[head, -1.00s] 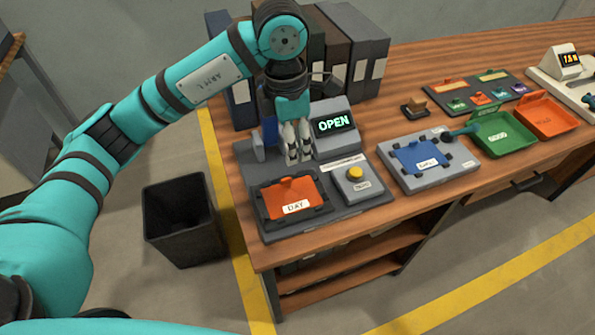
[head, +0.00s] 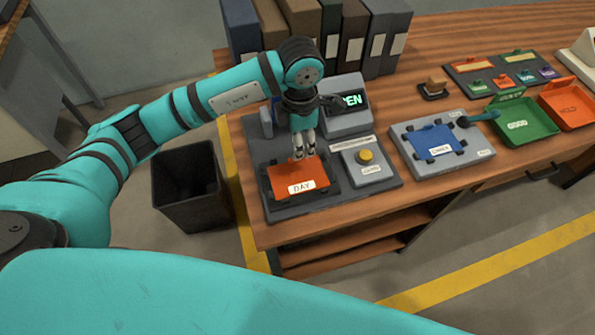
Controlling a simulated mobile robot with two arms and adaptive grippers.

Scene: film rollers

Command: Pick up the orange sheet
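The orange sheet (head: 292,178) with a white "DAY" label is at the dark holder on the grey station (head: 258,152), near the table's left front corner. My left gripper (head: 304,152) points down at the sheet's back edge. Its fingers are close together where the sheet's upright tab was seen, and they hide the tab. The gripper looks shut on it. The sheet now covers the holder's corner clips and looks slightly raised, though the gap is hard to judge. My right gripper is not in view.
Binders (head: 335,35) stand behind. To the right are a blue sheet (head: 434,141) on a grey fixture, a green tray (head: 522,122) and an orange tray (head: 572,104). A black bin (head: 188,195) stands left of the table.

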